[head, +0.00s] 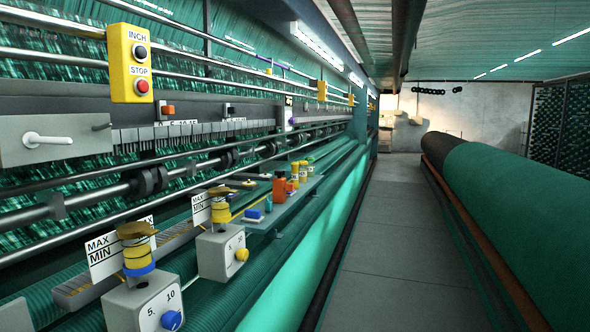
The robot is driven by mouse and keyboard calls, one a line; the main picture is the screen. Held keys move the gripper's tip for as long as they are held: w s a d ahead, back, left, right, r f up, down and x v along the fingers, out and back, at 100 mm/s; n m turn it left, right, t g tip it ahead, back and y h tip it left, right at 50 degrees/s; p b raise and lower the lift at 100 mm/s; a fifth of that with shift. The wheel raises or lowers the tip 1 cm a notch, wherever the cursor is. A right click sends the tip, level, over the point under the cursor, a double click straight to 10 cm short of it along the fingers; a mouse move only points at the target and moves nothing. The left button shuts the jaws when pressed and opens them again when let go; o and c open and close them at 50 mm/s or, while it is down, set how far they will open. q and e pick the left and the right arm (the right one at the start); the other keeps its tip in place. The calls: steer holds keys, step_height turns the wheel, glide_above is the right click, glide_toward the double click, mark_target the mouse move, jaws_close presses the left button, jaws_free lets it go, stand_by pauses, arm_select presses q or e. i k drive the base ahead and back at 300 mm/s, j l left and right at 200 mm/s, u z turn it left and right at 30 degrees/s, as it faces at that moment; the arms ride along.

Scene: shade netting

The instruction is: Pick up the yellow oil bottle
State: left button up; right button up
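Small yellow containers (303,172) stand upright in the head view, on a grey shelf along the machine, a little left of the picture's middle. One of them looks like the yellow oil bottle, but at this size I cannot tell which. An orange-red bottle (279,189) with a dark cap stands just in front of them to the left. Neither of my grippers is in view.
The shelf (285,212) also holds a blue block (253,214) and other small items. Grey tension boxes (222,252) with yellow spools stand nearer. The grey aisle floor (385,250) is clear; a large green fabric roll (520,205) lies along its right side.

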mark_target(294, 165)
steer(key=i+l+u, duration=0.2)
steer(key=i, duration=0.2)
steer(key=i+l+u, duration=0.4)
steer(key=i+l, duration=0.25)
steer(key=i+l+u, duration=0.15)
steer(key=i+l, duration=0.2)
steer(key=i+l+u, duration=0.2)
steer(key=l, duration=0.25)
steer(key=i+l+u, duration=0.2)
steer(key=i+l, duration=0.15)
steer(key=i+l+u, duration=0.2)
steer(key=l, duration=0.4)
